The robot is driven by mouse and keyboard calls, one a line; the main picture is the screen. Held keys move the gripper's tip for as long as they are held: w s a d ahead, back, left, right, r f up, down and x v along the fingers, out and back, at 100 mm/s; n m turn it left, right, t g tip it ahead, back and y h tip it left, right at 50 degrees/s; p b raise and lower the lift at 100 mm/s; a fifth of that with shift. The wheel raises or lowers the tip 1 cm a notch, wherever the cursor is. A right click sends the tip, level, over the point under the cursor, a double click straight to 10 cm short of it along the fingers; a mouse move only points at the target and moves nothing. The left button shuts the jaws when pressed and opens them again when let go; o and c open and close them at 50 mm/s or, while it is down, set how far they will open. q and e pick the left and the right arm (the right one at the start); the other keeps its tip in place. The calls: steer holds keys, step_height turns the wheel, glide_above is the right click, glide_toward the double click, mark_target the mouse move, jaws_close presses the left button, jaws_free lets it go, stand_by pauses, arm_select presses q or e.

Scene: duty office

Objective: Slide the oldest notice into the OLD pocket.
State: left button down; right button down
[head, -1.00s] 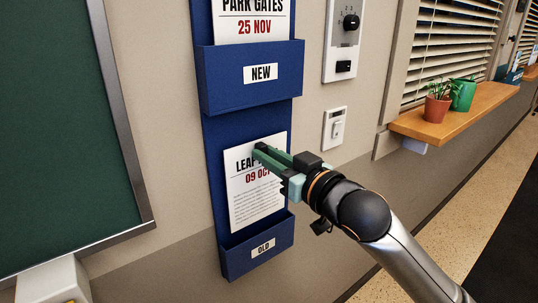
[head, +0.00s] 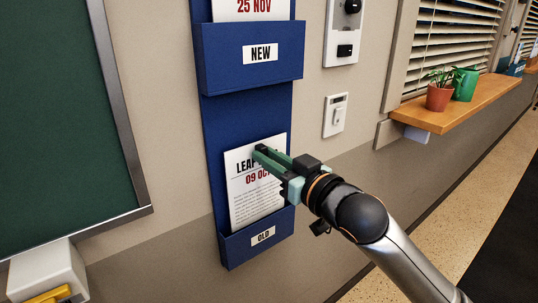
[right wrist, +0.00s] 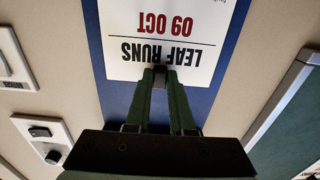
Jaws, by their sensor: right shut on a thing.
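The white notice headed "LEAF…" and dated 09 OCT (head: 250,207) stands nearly upright at the OLD pocket (head: 236,252) of the blue wall rack, its lower edge hidden behind the pocket's front. In the right wrist view the notice (right wrist: 203,22) appears upside down and reads "LEAF RUNS". My right gripper (head: 258,152) is shut on the notice near its top edge. Another notice, dated 25 NOV (head: 235,8), stands in the NEW pocket (head: 225,65) above. My left gripper is out of view.
A dark green board (head: 65,120) with a metal frame hangs at left. A light switch (head: 335,115) and a control panel (head: 342,30) are right of the rack. A wooden sill (head: 450,112) bears a potted plant (head: 438,98) and a green watering can (head: 465,84).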

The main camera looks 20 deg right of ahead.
mark_target(259, 181)
step_height(259, 181, down, 4)
steer(key=shift+r+b, duration=0.25)
steer(key=shift+b, duration=0.75)
steer(key=shift+f+b, duration=0.4)
steer(key=shift+f, duration=0.5)
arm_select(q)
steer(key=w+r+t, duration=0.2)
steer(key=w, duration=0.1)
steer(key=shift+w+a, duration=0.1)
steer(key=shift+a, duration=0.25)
arm_select(e)
steer(key=shift+f, duration=0.1)
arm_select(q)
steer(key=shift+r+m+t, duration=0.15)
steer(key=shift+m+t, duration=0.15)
arm_select(e)
steer(key=shift+f+b, duration=0.55)
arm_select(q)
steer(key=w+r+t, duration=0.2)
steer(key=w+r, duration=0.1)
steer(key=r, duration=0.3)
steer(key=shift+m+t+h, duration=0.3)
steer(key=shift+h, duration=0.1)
arm_select(e)
steer(key=shift+f, duration=0.4)
